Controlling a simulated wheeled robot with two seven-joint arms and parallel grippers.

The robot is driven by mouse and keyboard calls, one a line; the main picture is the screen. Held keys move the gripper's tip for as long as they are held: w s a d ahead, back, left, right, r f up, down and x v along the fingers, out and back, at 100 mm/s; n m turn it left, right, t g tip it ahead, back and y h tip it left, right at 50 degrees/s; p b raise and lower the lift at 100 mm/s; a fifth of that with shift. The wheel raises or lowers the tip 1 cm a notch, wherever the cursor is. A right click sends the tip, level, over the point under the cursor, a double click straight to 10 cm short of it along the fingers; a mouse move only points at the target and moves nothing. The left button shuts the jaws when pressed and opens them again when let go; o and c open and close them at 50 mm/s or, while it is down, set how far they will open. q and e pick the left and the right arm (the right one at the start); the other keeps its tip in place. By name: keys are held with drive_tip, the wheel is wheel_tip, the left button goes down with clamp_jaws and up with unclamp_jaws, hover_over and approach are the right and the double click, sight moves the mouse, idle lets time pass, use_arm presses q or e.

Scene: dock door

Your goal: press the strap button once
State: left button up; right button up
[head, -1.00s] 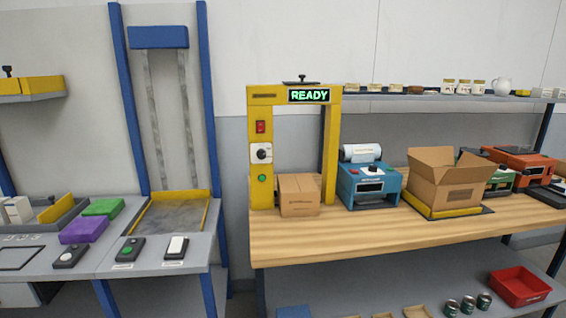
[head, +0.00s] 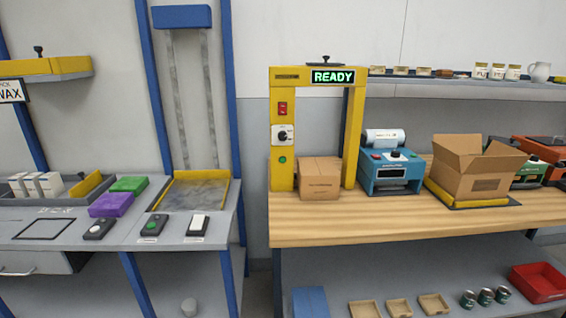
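A yellow strapping frame (head: 283,150) stands on the wooden bench, with a lit green READY display (head: 333,77) on its top bar. Its left post carries a red switch (head: 282,108), a dial (head: 282,135) on a white plate, and a round green button (head: 282,160) at the bottom. I cannot read a strap label on any of them. A closed cardboard box (head: 320,180) stands in the frame's opening, close to the left post. Neither of my grippers is in view.
The wooden bench (head: 400,224) also holds a blue machine (head: 388,178) and an open carton (head: 475,175). A grey table (head: 95,255) at left has several small button boxes, among them one with a green button (head: 152,227). A gap separates table and bench.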

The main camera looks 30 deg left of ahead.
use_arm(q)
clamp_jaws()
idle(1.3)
